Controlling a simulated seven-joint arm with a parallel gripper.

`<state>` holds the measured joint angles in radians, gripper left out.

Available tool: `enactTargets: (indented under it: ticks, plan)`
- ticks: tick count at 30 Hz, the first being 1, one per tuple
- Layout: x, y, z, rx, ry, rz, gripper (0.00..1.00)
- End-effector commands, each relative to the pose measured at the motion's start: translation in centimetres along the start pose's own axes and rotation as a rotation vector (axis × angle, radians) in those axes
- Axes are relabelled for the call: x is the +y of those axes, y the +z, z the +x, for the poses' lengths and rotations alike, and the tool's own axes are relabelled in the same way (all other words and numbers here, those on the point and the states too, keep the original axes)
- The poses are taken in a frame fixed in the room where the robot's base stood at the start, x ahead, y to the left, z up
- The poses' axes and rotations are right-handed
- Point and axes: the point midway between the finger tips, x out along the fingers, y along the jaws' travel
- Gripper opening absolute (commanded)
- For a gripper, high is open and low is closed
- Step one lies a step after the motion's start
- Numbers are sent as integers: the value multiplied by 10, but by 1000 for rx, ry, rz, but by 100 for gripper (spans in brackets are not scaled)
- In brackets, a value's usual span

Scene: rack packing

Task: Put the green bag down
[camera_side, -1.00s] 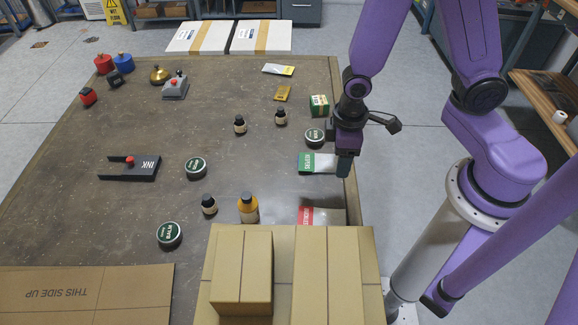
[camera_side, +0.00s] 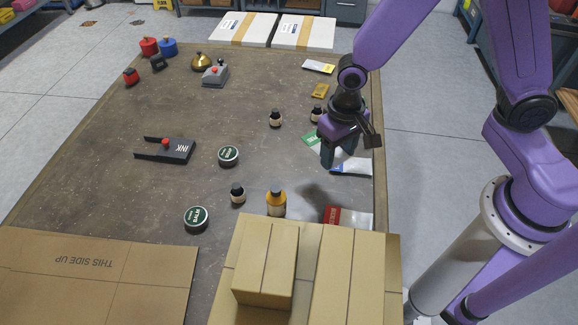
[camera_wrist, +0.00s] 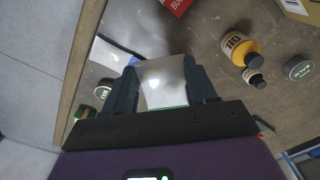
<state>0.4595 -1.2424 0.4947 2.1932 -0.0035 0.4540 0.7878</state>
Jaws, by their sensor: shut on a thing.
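The green bag (camera_side: 312,140), white with a green end, is pinched in my gripper (camera_side: 327,160) in the side view. It appears raised above the table, and my fingers hide part of it. In the wrist view the bag's pale surface (camera_wrist: 163,82) fills the gap between the two dark fingers of my gripper (camera_wrist: 164,75), with a thin green edge near the palm. A white bag with a blue end (camera_side: 352,167) lies on the table just below and to the right of the held bag.
A red-and-white bag (camera_side: 348,217) lies nearer the cardboard box (camera_side: 365,270). An orange bottle (camera_side: 276,204), a small dark bottle (camera_side: 238,195) and a round tin (camera_side: 228,156) stand to the left. Table between the tin and my gripper is clear.

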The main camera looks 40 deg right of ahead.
Motion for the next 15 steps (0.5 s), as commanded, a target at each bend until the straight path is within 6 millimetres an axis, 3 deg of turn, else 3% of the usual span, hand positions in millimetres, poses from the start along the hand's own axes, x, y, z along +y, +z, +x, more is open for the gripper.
enactTargets:
  ticks: [9, 15]
  plan:
    - [-24, -54, 27, 0, 0, 1, 26]
    - [-34, -77, 52, -1, 1, -1, 26]
